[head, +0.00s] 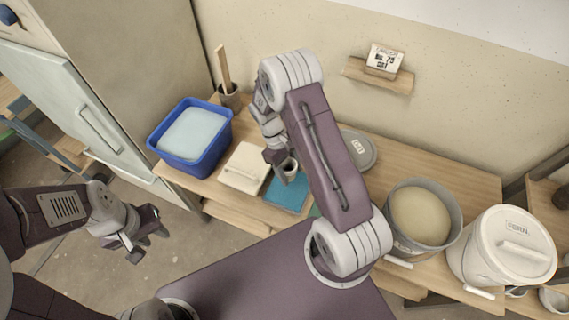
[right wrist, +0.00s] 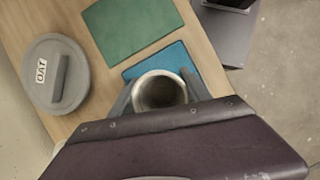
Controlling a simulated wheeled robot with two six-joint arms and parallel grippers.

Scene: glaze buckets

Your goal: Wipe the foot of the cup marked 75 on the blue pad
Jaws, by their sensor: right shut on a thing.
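My right gripper (head: 284,172) is shut on a small grey cup (head: 291,167), with one finger on each side of it. In the right wrist view the cup (right wrist: 160,91) shows its round opening towards the camera, between the fingers of the gripper (right wrist: 160,95). The cup is over the blue pad (head: 286,196), which also shows in the right wrist view (right wrist: 173,59). I cannot tell whether its foot touches the pad. No number is readable on the cup. My left gripper (head: 147,240) is open and empty, off the table's left side.
A green pad (right wrist: 130,27) lies beside the blue pad. A grey lid marked OAT (right wrist: 70,97), a cream slab with a handle (head: 245,168), a blue tub (head: 187,165), a brush pot (head: 230,98), an open glaze bucket (head: 421,215) and a lidded FERN bucket (head: 500,250) stand around.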

